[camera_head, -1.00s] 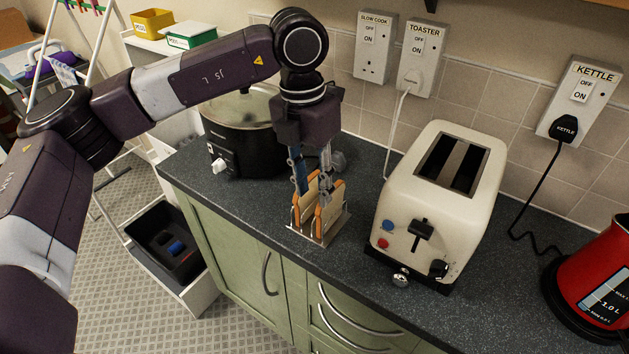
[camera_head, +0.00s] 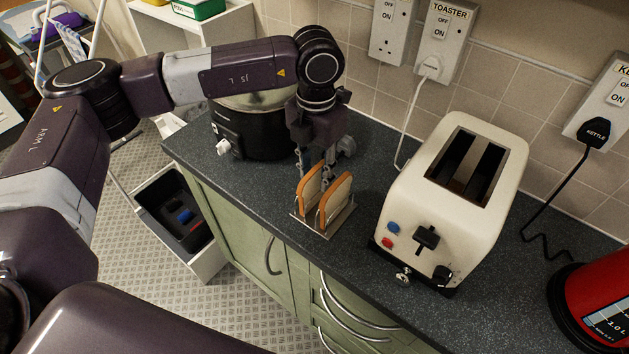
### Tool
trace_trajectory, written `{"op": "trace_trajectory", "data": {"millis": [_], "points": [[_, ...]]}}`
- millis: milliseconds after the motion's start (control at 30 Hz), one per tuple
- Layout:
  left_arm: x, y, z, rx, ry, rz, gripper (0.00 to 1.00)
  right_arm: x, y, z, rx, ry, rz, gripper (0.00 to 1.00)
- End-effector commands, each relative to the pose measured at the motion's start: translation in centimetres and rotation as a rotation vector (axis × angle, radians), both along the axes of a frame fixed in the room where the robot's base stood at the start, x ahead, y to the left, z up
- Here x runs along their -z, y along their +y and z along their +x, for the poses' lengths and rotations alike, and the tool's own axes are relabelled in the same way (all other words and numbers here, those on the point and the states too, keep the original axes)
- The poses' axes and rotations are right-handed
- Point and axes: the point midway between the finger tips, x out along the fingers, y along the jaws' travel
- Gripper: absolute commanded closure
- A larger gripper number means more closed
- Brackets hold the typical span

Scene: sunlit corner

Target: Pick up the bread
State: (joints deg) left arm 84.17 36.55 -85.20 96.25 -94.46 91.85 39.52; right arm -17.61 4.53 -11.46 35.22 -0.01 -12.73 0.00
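Two slices of bread stand upright, side by side, in a small metal rack on the counter. The left slice (camera_head: 309,187) and the right slice (camera_head: 335,201) show brown crusts and pale faces. The rack (camera_head: 318,232) has a flat base. My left gripper (camera_head: 315,168) points down at the slices from behind and above. Its fingers look apart, one at the left slice's left side and the other near the gap between the slices. The slices partly hide the fingertips, so contact is unclear. My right gripper is out of view.
A cream toaster (camera_head: 446,200) with two empty-looking slots stands right of the rack. A black slow cooker (camera_head: 252,130) is behind, to the left. A red kettle (camera_head: 598,308) is at the far right. Bare counter (camera_head: 358,262) lies between rack and toaster.

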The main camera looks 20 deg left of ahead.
Motion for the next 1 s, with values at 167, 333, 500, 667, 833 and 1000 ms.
{"op": "trace_trajectory", "data": {"millis": [167, 333, 500, 667, 833, 1000], "points": [[0.2, 0.0, 0.0, 0.000, -0.001, 0.000, 0.71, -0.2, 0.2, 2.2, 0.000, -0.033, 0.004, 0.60], [0.2, 0.0, 0.0, 0.000, -0.001, 0.000, 0.83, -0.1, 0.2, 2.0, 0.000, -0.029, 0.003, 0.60], [0.2, 0.0, 0.0, -0.001, -0.001, 0.000, 1.00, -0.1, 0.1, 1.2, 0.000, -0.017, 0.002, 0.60], [0.1, 0.0, 0.0, 0.000, -0.001, 0.000, 1.00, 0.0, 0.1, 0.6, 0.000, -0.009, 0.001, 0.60], [0.0, 0.0, 0.1, 0.000, -0.002, -0.001, 1.00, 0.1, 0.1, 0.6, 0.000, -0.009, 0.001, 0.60], [-1.9, 0.0, 0.2, 0.000, -0.006, -0.001, 1.00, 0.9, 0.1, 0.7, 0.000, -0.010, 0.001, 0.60]]}}
